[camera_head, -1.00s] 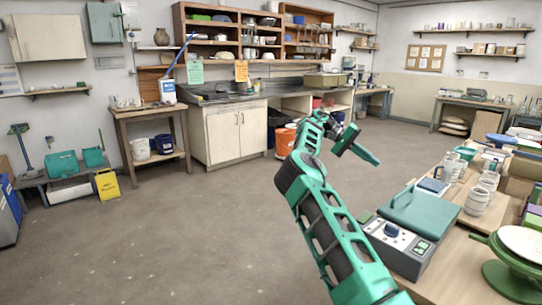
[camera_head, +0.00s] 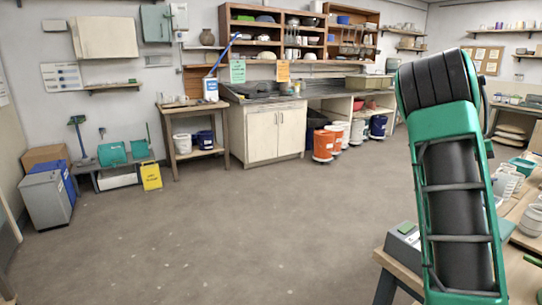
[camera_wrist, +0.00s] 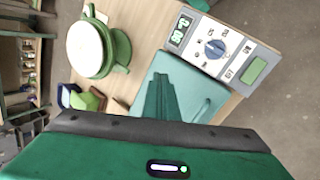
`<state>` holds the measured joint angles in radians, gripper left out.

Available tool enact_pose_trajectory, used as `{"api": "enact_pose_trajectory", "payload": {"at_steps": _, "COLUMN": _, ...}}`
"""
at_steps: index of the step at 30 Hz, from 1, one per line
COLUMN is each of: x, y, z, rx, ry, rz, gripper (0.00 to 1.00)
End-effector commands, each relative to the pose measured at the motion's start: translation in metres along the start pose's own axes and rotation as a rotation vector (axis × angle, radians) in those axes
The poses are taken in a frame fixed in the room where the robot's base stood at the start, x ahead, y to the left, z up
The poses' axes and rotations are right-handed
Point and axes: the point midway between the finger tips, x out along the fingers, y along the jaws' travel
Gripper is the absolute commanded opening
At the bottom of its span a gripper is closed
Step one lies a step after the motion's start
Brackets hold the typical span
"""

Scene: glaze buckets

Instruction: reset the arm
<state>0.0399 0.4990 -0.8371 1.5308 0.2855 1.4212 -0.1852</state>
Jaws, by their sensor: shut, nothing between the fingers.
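My gripper (camera_wrist: 163,84) shows in the wrist view as green fingers pressed together, with nothing between them. It is over a bench, above or in front of a teal flat plate (camera_wrist: 205,96); I cannot tell the gap. In the head view my green and black arm stands upright at the right. My gripper is not visible there.
In the wrist view a grey control box (camera_wrist: 250,47) with a dial adjoins the plate, and a green stand with a white disc (camera_wrist: 85,50) is at left. In the head view, orange buckets (camera_head: 323,146) stand by the far counter (camera_head: 275,132). The floor's middle is clear.

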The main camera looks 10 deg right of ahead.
Motion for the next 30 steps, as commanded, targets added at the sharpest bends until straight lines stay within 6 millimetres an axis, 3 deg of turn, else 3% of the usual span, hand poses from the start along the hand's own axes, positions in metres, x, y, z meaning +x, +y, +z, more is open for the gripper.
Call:
{"api": "enact_pose_trajectory", "payload": {"at_steps": 15, "x": 0.042, "y": -0.013, "z": 0.155, "rx": -0.166, "ry": 0.019, "rz": -0.285, "gripper": 0.00}}
{"api": "enact_pose_trajectory", "payload": {"at_steps": 30, "x": 0.095, "y": -0.035, "z": 0.313, "rx": -0.341, "ry": 0.154, "rz": -0.400, "gripper": 0.00}}
